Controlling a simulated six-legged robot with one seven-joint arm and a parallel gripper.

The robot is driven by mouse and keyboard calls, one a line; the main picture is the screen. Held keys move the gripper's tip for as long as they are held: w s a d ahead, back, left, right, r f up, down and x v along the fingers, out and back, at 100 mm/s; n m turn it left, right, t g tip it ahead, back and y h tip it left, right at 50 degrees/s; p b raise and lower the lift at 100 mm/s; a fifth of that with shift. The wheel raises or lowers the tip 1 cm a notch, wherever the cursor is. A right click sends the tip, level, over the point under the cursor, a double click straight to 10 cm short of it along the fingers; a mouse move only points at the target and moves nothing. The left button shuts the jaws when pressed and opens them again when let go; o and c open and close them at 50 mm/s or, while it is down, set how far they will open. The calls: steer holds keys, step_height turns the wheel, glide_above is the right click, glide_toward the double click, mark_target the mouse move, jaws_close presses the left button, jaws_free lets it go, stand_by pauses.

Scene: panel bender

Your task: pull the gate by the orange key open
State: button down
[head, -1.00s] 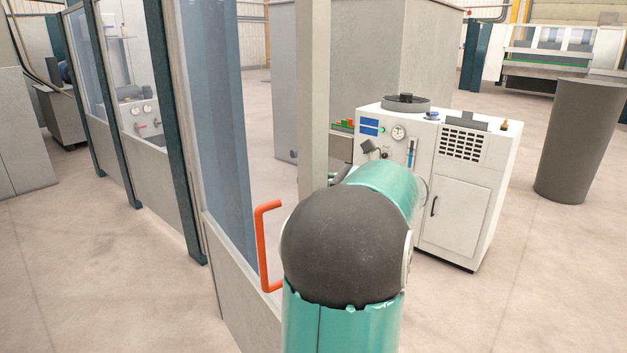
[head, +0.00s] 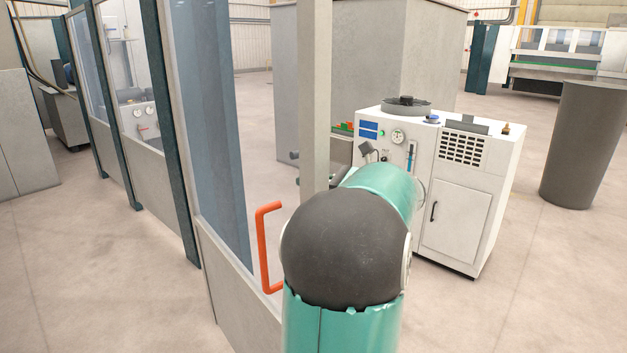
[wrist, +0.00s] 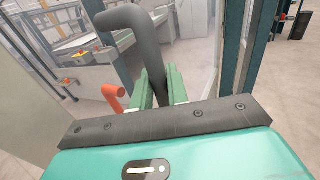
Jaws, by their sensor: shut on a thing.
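The gate (head: 240,298) is a pale framed panel with a tall window, left of centre in the head view. A bent orange-red bar handle (head: 263,250) stands at its right part; it also shows in the wrist view (wrist: 113,98), left of my fingers. My gripper (wrist: 160,78) has green fingers closed on a thick dark grey bent handle (wrist: 125,17). In the head view my forearm hides the gripper and most of what it holds. I cannot make out a separate orange key for certain; a small orange part (wrist: 69,82) sits on equipment behind.
A white cabinet (head: 455,215) with gauges stands beyond my arm, right of a pale post (head: 314,100). A dark grey bin (head: 582,145) stands at the far right. Floor (head: 100,285) is open at the left and right front.

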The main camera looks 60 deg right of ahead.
steer(key=shift+w+a, duration=0.1)
steer(key=c, duration=1.4)
jaws_free()
steer(key=s+d, duration=0.2)
steer(key=s, duration=1.1)
steer(key=shift+s+d, duration=0.25)
steer(key=shift+s, duration=0.1)
